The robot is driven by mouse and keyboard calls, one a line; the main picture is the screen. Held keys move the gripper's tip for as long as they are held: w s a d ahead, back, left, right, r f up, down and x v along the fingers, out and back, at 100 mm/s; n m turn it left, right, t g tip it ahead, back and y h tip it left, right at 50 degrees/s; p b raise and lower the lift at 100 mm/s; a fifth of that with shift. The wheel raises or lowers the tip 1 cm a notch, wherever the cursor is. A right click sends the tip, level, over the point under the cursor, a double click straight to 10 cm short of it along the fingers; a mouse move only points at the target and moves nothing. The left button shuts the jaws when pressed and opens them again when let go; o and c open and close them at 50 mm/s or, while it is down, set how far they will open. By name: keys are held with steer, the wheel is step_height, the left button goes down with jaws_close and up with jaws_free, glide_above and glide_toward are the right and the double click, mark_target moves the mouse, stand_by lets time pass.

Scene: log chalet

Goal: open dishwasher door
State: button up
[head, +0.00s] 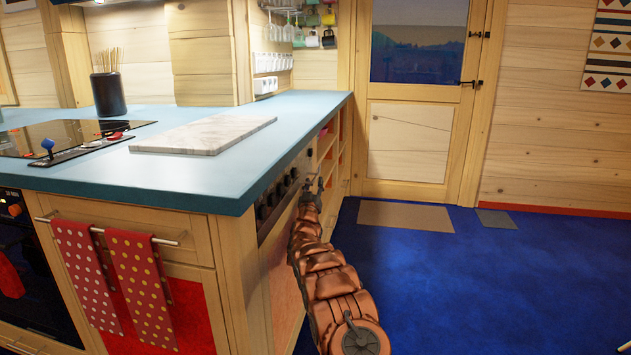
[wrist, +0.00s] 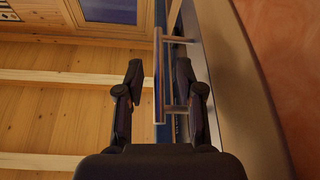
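The dishwasher (head: 279,198) is built into the right side of the counter, seen at a steep angle. It has a dark control strip with several knobs above a reddish-brown front, which looks closed. My gripper (head: 313,185) is at the upper part of this front. In the wrist view a metal bar handle (wrist: 158,80) stands off a grey panel on two short posts. The fingers of my gripper (wrist: 161,98) are open on either side of the bar, with gaps showing; contact is not visible. My arm hides part of the front in the head view.
The blue countertop (head: 215,176) overhangs close above my gripper and carries a marble board (head: 204,134) and a cooktop (head: 62,137). Two red dotted towels (head: 138,285) hang on a near rail. The blue floor (head: 430,290) to the right is clear, up to a mat (head: 405,216) by the door.

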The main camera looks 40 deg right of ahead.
mark_target(315, 178)
steer(key=shift+w+d+r, duration=0.25)
steer(key=shift+w+d, duration=0.05)
steer(key=shift+w+d+r+b, duration=0.1)
steer(key=shift+w+d+b, duration=0.25)
steer(key=shift+d, duration=0.25)
steer(key=shift+w+d+r, duration=0.2)
steer(key=shift+r, duration=0.1)
steer(key=shift+c, duration=0.3)
jaws_close()
